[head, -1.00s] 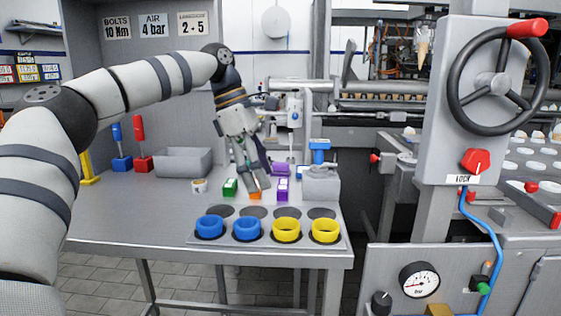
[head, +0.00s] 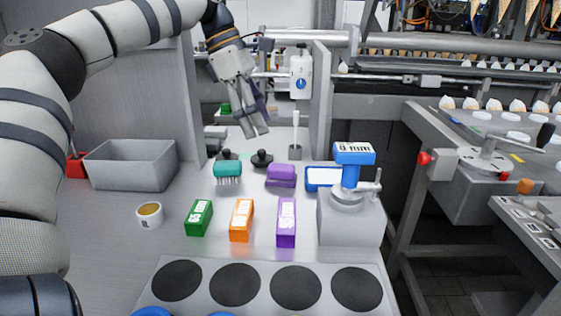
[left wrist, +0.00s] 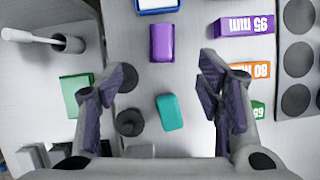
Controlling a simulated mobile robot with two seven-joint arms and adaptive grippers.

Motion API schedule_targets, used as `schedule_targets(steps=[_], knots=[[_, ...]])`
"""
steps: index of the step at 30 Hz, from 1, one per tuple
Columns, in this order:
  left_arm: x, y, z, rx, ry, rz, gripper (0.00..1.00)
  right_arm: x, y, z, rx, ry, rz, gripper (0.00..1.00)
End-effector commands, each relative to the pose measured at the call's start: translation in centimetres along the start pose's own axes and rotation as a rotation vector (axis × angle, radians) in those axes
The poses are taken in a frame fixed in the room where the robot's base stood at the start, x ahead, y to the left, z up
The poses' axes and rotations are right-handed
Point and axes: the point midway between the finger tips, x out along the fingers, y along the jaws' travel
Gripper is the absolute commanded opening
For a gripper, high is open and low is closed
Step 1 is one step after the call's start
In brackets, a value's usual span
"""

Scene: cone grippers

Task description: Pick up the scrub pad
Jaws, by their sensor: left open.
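A two-tone purple pad (head: 281,174), which looks like the scrub pad, lies on the grey bench. Left of it stands a teal brush (head: 227,170) with pale bristles. My left gripper (head: 254,125) is open and empty, above the back of the bench. In the left wrist view, the open left gripper (left wrist: 163,80) has its fingers wide apart. The purple pad (left wrist: 162,43) lies ahead, between the finger lines, and the teal brush (left wrist: 169,112) lies below the gap. Neither is touched. My right gripper is not in view.
Green (head: 199,217), orange (head: 241,219) and purple (head: 286,221) labelled blocks stand in front of the pad. A blue-topped grey fixture (head: 352,215) is at right. Black knobs (head: 262,159) and a cup with a handle (head: 295,152) are behind. A grey bin (head: 131,165) is at left.

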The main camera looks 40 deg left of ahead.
Motion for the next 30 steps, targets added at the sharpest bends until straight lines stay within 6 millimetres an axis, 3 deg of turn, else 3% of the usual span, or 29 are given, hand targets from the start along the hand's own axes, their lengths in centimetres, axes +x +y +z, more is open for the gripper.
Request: schedule_targets(steps=[2,19,28,30], knots=[[0.6,0.0,0.0,0.0,0.001,-0.001,0.6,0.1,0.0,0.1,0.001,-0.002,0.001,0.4],[11.2,0.0,-0.1,0.0,0.003,-0.003,0.6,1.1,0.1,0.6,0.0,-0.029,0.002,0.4],[12.1,0.0,0.0,0.0,0.0,0.001,0.6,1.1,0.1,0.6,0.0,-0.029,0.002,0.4],[12.1,0.0,0.0,0.0,0.0,0.001,0.46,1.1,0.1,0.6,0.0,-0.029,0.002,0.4]])
